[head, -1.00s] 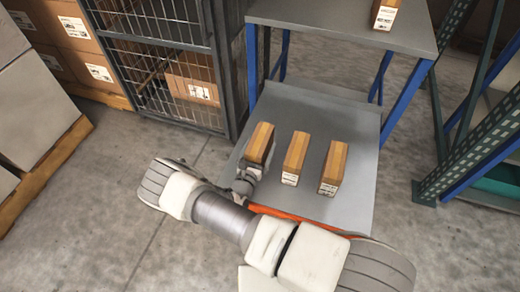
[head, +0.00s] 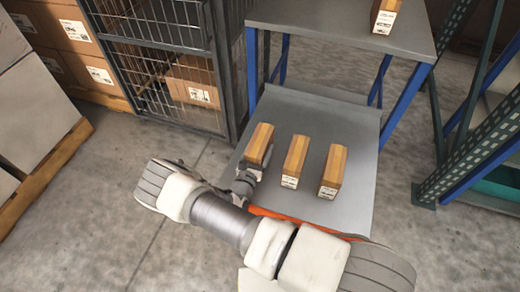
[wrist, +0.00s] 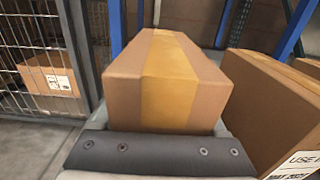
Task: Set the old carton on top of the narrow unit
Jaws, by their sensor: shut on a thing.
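My gripper (head: 254,172) is shut on the leftmost brown carton (head: 259,142), at the left of the grey lower deck. In the wrist view this carton (wrist: 165,85) is upright, with yellowish tape along its top, and the dark finger pad (wrist: 160,155) lies across its near end. Its underside is hidden, so I cannot tell whether it touches the deck. I see no label or mark that tells whether it is the old one. No thing in view is clearly marked as the narrow unit.
Two similar cartons, the middle one (head: 295,158) and the right one (head: 333,170), stand close to the right. A blue-legged grey table (head: 340,30) behind bears another carton (head: 384,16). A mesh cage (head: 160,62) stands left, a green rack post (head: 470,140) right.

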